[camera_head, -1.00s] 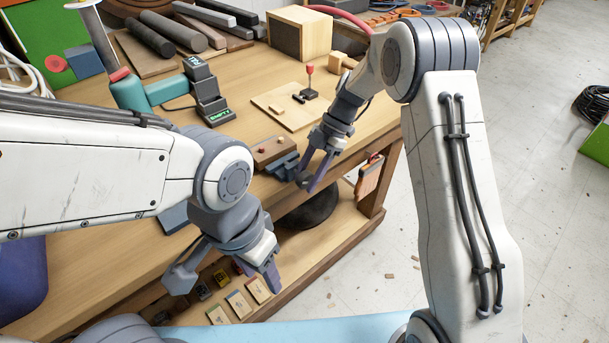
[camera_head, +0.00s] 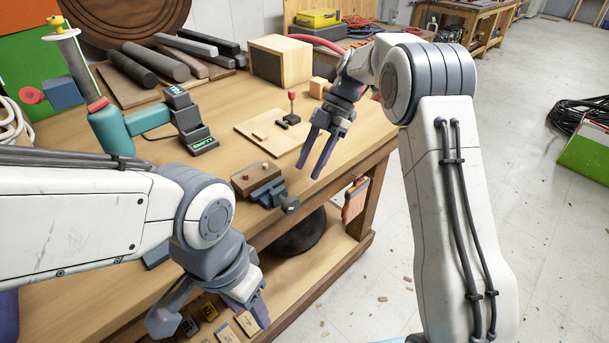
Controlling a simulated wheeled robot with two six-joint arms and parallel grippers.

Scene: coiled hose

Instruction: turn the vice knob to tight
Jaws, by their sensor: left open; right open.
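The vice (camera_head: 267,191) is a small grey-blue clamp at the near right edge of the wooden workbench. Its dark round knob (camera_head: 291,205) sticks out past the bench's front edge. A brown block with reddish buttons (camera_head: 250,178) sits at the vice's back. I cannot read any mark showing how tight the knob is. My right gripper (camera_head: 309,171) is open and empty, with fingers pointing down, above and to the right of the knob and apart from it. My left gripper (camera_head: 211,318) is open and empty, low at the front of the bench, away from the vice.
Behind the vice lies a board with a red-topped lever (camera_head: 292,108). A teal device with a dark display unit (camera_head: 190,122) stands to the left. A wooden box (camera_head: 281,60) and dark rods (camera_head: 155,61) are at the back. The floor at right is mostly clear.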

